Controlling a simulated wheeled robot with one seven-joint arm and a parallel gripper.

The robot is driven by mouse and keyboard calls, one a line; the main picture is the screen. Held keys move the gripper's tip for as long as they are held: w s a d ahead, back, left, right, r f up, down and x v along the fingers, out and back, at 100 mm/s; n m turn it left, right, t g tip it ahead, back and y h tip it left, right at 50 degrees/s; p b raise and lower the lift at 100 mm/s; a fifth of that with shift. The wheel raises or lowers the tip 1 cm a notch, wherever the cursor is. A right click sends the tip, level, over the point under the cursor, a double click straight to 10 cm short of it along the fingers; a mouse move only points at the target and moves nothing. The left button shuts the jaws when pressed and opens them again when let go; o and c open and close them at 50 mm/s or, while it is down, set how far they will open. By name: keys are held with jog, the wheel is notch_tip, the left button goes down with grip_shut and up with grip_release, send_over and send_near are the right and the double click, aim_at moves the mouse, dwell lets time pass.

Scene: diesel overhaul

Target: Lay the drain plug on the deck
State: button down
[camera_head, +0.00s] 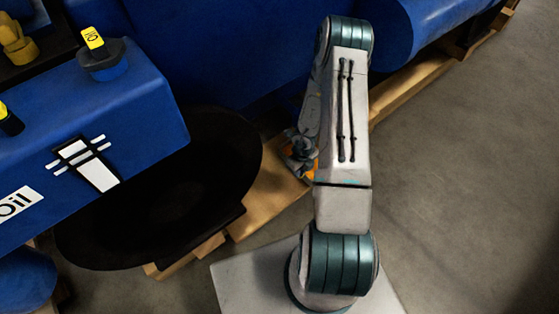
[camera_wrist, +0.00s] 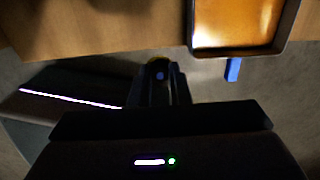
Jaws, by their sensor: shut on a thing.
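In the wrist view my gripper (camera_wrist: 160,88) is shut on a small dark, rounded piece (camera_wrist: 158,68) with a brassy edge and a blue spot, which appears to be the drain plug. Its shape is mostly hidden between the fingers. A wooden surface (camera_wrist: 90,28), which may be the deck, lies just beyond the fingertips; I cannot tell whether the plug touches it. In the head view the wooden boards (camera_head: 272,192) run beneath the blue engine.
A dark-rimmed tray with an amber inside (camera_wrist: 235,22) is at the upper right of the wrist view, with a blue tab (camera_wrist: 233,70) below it. In the head view a wide black pan (camera_head: 215,165) lies left of my arm, below the blue engine (camera_head: 110,120). Grey floor (camera_head: 460,190) is clear at right.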

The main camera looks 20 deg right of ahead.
jog(key=w+a+f+b, duration=0.1)
jog(key=a+f, duration=0.1)
jog(key=a, duration=0.1)
jog(key=w+a+f+b, duration=0.2)
jog(key=a, duration=0.1)
jog(key=w+a+f+b, duration=0.1)
jog(key=w+a+f, duration=0.1)
jog(key=a+f, duration=0.1)
jog(key=shift+a+f+b, duration=0.1)
jog(key=shift+a+b, duration=0.3)
jog(key=shift+a, duration=0.2)
jog(key=shift+f+b, duration=0.9)
jog(key=shift+f, duration=1)
jog(key=shift+f, duration=0.15)
jog(key=c, duration=1.4)
grip_release()
jog(key=shift+o, duration=0.2)
notch_tip(320, 180, up, 12)
jog(key=p, duration=0.5)
